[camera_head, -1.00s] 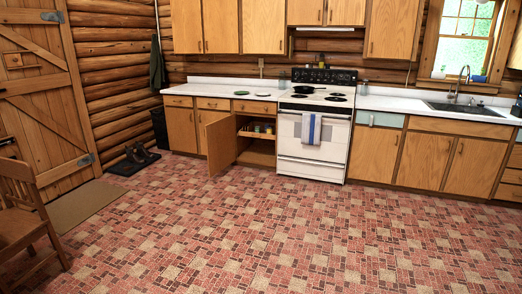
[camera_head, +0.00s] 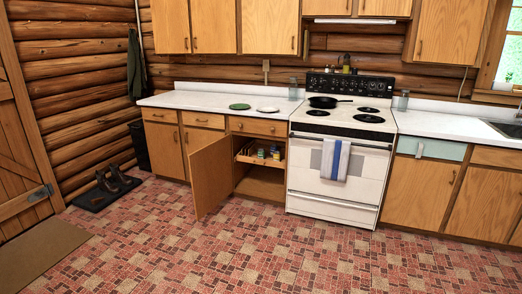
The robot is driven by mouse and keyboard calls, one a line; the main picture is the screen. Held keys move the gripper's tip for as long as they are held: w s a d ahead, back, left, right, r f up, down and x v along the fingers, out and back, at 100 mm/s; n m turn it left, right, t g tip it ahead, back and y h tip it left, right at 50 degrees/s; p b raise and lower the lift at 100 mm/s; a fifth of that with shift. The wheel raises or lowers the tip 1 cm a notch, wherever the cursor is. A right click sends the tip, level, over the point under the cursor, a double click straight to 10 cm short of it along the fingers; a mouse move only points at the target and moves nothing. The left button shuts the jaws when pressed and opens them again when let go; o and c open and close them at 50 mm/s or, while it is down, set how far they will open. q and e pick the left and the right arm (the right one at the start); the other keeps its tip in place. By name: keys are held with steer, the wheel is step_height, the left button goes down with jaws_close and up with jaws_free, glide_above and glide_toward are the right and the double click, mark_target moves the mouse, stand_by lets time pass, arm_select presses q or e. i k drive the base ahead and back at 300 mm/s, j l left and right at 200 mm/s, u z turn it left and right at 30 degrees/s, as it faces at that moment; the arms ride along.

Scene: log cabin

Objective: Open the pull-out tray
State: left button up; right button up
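The pull-out tray (camera_head: 248,160) is a shallow wooden tray inside the lower cabinet just left of the stove. Several small items (camera_head: 266,152), some yellow, blue and green, stand in it. The tray appears to sit within the cabinet opening, above a bare lower shelf (camera_head: 262,184). The cabinet door (camera_head: 211,176) stands open, swung out to the left, and hides part of the left side of the opening. Neither of my grippers is in view.
The white stove (camera_head: 338,160) stands right of the open cabinet, with a black pan on top and a striped towel on its front. The patterned floor (camera_head: 270,250) ahead is clear. Boots on a dark mat (camera_head: 106,191) lie at left, near a tan rug (camera_head: 42,252).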

mark_target(267, 151)
steer(key=i, duration=2.75)
